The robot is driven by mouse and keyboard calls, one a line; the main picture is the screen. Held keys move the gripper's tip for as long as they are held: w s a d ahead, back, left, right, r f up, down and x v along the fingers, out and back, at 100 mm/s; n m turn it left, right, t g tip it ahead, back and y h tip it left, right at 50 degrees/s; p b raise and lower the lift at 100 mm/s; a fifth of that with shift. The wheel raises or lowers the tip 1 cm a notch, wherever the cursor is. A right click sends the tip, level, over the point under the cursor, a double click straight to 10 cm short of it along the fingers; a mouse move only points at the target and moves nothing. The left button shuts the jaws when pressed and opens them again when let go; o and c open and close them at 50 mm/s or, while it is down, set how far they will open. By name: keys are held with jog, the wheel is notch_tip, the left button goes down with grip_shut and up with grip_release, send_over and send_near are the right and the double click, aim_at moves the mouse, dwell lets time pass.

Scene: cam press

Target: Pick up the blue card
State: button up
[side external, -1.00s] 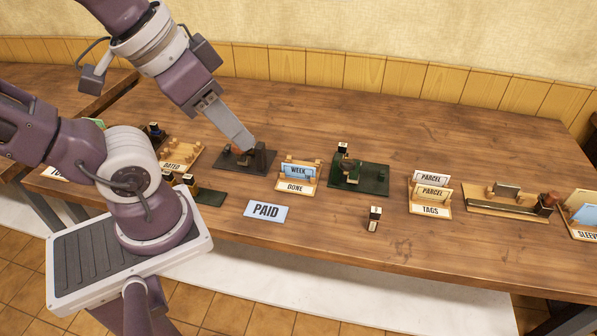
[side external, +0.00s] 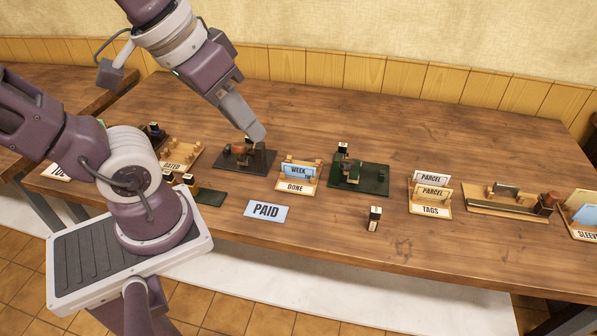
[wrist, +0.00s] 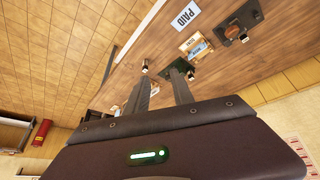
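A light blue card reading PAID (side external: 267,209) lies flat on the table near its front edge; it also shows at the top of the wrist view (wrist: 185,16). Another blue card, reading WEEK (side external: 299,171), stands in the wooden DONE holder (side external: 296,187). A blue card (side external: 585,213) also shows in the SLEEVE-labelled holder at the far right. My gripper (side external: 258,134) is above the table, behind the PAID card and near the dark press. In the wrist view its two fingers (wrist: 160,80) are apart with nothing between them.
A dark press base with a brown handle (side external: 244,158) stands below my gripper. A green press (side external: 372,177) is right of the DONE holder. A small stamp (side external: 374,219) stands right of the PAID card. The TAGS holder (side external: 429,208) is further right. Bare table surrounds the PAID card.

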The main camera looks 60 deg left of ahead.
jog(key=w+a+f+n+g, duration=0.2)
jog(key=w+a+f+n, duration=0.1)
jog(key=w+n, duration=0.55)
jog(key=n+g, duration=0.3)
jog(key=n, duration=1.4)
send_over(306, 169)
notch_tip(306, 169, down, 20)
notch_tip(306, 169, down, 7)
jog(key=shift+w+r, duration=0.1)
grip_shut()
